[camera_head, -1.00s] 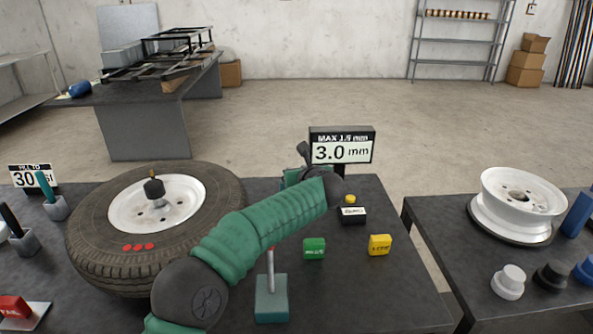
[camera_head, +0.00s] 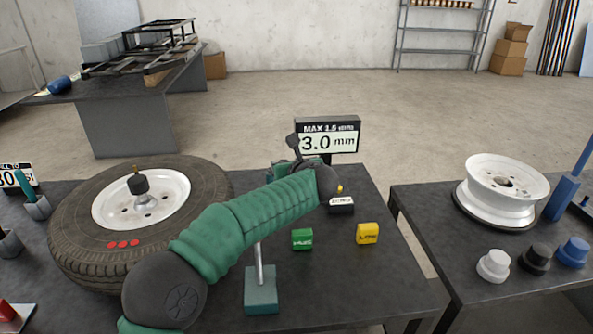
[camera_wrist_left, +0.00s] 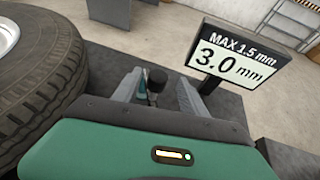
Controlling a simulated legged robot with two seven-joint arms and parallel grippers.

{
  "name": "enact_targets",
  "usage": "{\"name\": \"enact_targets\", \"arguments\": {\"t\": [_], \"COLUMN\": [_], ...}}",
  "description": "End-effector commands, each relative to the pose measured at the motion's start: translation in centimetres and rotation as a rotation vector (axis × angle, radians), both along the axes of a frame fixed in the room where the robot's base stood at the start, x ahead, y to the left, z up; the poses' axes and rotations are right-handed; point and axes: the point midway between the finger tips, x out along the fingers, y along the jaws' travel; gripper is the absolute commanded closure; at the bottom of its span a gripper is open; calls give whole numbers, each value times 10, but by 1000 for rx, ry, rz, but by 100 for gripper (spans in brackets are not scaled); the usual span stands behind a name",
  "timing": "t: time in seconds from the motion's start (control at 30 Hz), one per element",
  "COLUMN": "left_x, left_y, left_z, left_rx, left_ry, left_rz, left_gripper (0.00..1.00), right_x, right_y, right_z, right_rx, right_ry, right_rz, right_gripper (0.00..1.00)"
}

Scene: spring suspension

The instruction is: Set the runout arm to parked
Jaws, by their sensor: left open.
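My left gripper (camera_wrist_left: 158,90) is open in the left wrist view, its two grey fingers spread apart. A dark knob (camera_wrist_left: 154,84) with a teal part beside it shows between the fingers; I see no finger closed on it. In the head view a dark knob on a stem (camera_head: 292,141) stands left of the display, beyond my left forearm. That forearm hides most of the hand and the base there. The display (camera_head: 330,136) reads "MAX 1.5 mm" and 3.0 mm; it also shows in the wrist view (camera_wrist_left: 230,58). My right gripper is out of view.
A tyre on a white rim (camera_head: 130,215) lies to the left. A teal block with a metal rod (camera_head: 262,288), a green block (camera_head: 302,240), a yellow block (camera_head: 367,233) and a dark labelled block (camera_head: 341,205) stand near my arm. A white rim (camera_head: 500,190) sits on the right table.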

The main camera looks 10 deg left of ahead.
Motion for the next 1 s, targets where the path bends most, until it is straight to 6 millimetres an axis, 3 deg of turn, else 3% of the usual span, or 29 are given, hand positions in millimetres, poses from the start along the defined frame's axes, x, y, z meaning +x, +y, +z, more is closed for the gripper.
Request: {"name": "enact_targets", "arguments": {"t": [0.2, 0.43, 0.6, 0.87, 1.0], "left_x": [-54, -99, -111, -112, -112], "left_y": [-28, -50, -57, -57, -57], "left_z": [27, 47, 51, 51, 71], "left_rx": [4, 3, 2, 1, 1], "left_ry": [-3, -1, 1, 2, 0], "left_rz": [-3, -1, -1, -1, 0], "left_gripper": [50, 50, 50, 50, 50], "right_x": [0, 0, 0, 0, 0], "right_y": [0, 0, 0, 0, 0], "right_z": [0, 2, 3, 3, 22], "right_rx": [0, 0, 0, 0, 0], "right_ry": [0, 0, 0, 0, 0], "right_rz": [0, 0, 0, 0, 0], "right_gripper": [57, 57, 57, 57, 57]}}
